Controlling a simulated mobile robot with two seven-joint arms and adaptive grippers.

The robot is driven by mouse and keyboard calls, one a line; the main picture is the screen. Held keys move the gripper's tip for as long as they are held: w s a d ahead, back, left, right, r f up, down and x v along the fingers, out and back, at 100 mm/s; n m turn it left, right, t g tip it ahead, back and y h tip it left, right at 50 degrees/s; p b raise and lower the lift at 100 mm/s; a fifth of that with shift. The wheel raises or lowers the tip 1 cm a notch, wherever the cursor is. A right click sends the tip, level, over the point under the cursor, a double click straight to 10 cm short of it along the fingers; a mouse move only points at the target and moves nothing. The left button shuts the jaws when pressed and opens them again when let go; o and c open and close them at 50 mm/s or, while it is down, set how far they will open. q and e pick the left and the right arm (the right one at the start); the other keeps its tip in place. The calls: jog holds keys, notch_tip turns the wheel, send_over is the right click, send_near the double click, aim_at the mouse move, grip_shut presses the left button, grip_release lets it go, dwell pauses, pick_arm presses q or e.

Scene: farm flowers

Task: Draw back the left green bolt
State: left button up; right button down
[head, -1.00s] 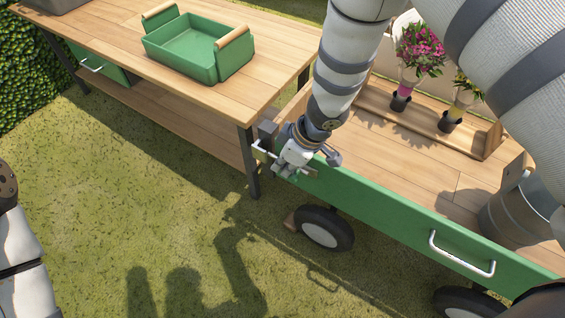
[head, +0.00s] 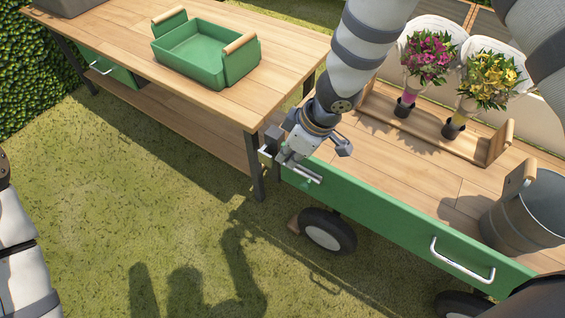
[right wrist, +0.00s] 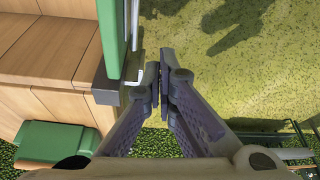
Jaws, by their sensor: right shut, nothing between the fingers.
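The cart's green side panel (head: 400,215) carries a silver bolt (head: 305,173) at its left end, partly hidden by my gripper. A pale bent metal piece, apparently part of the bolt, shows beside the panel edge in the right wrist view (right wrist: 136,78). My right gripper (head: 283,163) hangs over this panel end, shut and empty. In the right wrist view its fingers (right wrist: 160,78) are together, just right of the bent metal piece, with a narrow gap; contact cannot be told in the head view. Only part of my left arm shows at the left edge; its gripper is out of view.
A wooden table (head: 235,110) with a green tray (head: 205,60) stands left, its leg close to the cart's corner. The cart bears a metal bucket (head: 525,215) and a wooden rack (head: 425,125) with flowers. A silver handle (head: 462,262) juts from the panel. Grass is open in front.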

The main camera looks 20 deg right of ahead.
jog(key=v, duration=0.4)
dwell(0.3)
